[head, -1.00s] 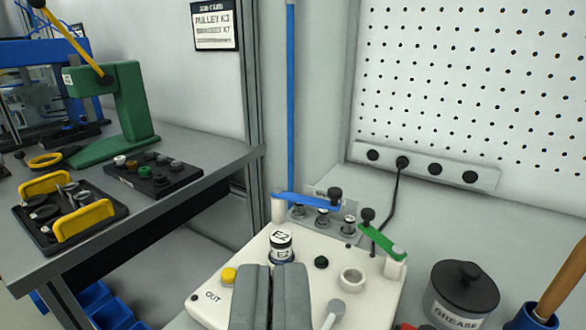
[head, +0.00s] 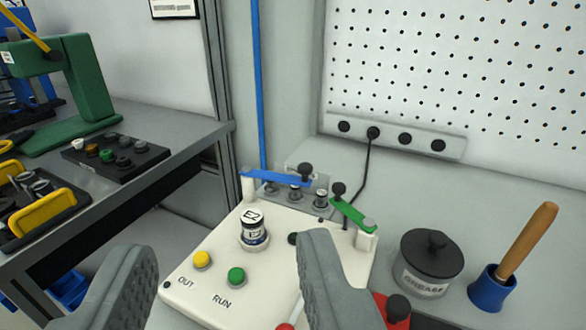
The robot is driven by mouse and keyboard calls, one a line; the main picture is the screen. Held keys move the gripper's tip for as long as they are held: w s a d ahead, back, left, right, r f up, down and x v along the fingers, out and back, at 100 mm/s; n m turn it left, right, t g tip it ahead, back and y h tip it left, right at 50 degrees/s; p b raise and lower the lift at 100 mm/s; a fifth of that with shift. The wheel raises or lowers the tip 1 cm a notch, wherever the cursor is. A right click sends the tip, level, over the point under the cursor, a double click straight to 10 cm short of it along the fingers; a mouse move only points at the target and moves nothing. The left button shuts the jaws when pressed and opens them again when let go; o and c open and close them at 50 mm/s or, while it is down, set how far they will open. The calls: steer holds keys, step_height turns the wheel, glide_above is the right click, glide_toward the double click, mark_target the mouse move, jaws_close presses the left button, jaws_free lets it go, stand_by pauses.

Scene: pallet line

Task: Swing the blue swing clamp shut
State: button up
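The blue swing clamp (head: 275,177) is a flat blue bar at the back left of the cream fixture box (head: 190,290). It pivots on a white post at its left end and has a black knob at its right end. The bar points right along the back edge, away from the E2 part (head: 254,230), which stands upright on the box. A green swing clamp (head: 352,214) sits on a post at the back right. My gripper (head: 225,285) is open and empty at the bottom of the view, in front of the clamps, its fingers wide apart.
A yellow OUT button (head: 202,260) and green RUN button (head: 236,276) lie between my fingers. A grease pot (head: 430,262) and a brush in a blue cup (head: 490,290) stand to the right. A grey workbench (head: 190,150) is at left.

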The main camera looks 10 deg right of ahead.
steer(key=w+d+r+m+g, duration=0.1)
steer(key=w+g, duration=0.2)
steer(key=w, duration=0.2)
steer(key=w+d+r+g, duration=0.1)
steer(key=w+r+g, duration=0.1)
steer(key=w, duration=0.4)
steer(key=m+g+h, duration=0.1)
steer(key=m+g, duration=0.1)
steer(key=g, duration=0.5)
glide_toward(305, 166)
steer(key=shift+g, duration=0.3)
steer(key=x, duration=0.8)
steer(key=shift+w, duration=0.3)
jaws_close()
